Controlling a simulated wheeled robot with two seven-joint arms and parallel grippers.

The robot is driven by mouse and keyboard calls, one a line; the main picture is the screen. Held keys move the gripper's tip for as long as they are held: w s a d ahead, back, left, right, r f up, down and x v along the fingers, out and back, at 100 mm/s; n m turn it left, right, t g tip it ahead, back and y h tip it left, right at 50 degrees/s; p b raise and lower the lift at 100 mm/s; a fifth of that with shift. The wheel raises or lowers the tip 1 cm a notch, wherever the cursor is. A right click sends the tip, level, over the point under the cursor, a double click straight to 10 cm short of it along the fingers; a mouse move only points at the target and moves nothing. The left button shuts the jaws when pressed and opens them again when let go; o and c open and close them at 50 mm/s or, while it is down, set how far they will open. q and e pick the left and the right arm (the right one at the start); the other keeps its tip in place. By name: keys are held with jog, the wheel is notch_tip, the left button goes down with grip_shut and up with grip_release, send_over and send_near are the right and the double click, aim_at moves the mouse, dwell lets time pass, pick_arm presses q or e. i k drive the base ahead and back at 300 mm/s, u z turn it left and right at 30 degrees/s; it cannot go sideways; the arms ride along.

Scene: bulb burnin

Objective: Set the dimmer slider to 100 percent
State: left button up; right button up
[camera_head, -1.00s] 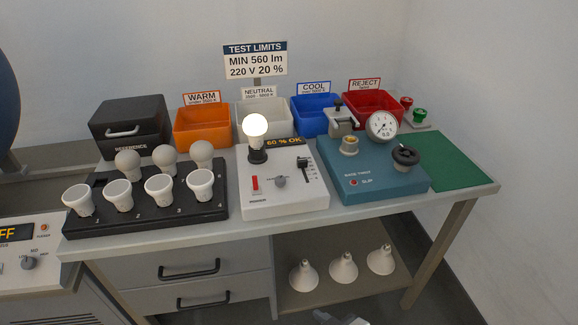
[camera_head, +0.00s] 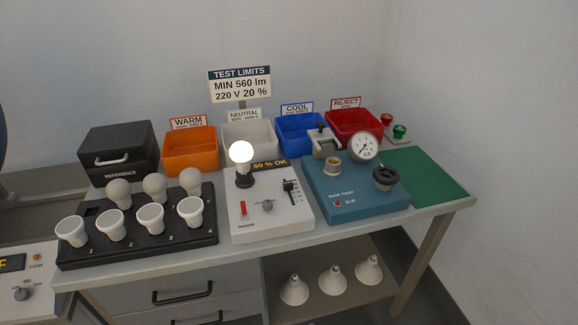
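The dimmer slider (camera_head: 289,186) is a small black knob on a vertical scale at the right of the white test box (camera_head: 272,226). It sits near the upper part of its track. A lit bulb (camera_head: 241,153) stands upright in the black socket at the box's back left. The dark display (camera_head: 270,165) behind reads about "60 % OK", though the first digit is hard to read. A grey rotary knob (camera_head: 267,206) and a red switch (camera_head: 243,208) are on the box's front. Neither of my grippers shows in the view.
A black bulb rack (camera_head: 140,247) with several white bulbs stands left of the box. A teal torque tester (camera_head: 355,205) with a gauge stands close on the right. Orange (camera_head: 190,155), white, blue and red bins line the back. The green mat (camera_head: 430,175) is clear.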

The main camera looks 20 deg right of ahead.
aim_at(288, 186)
jog(key=k, duration=0.5)
jog(key=z, duration=1.7)
jog(key=i, duration=1.05)
jog(key=u, duration=1.45)
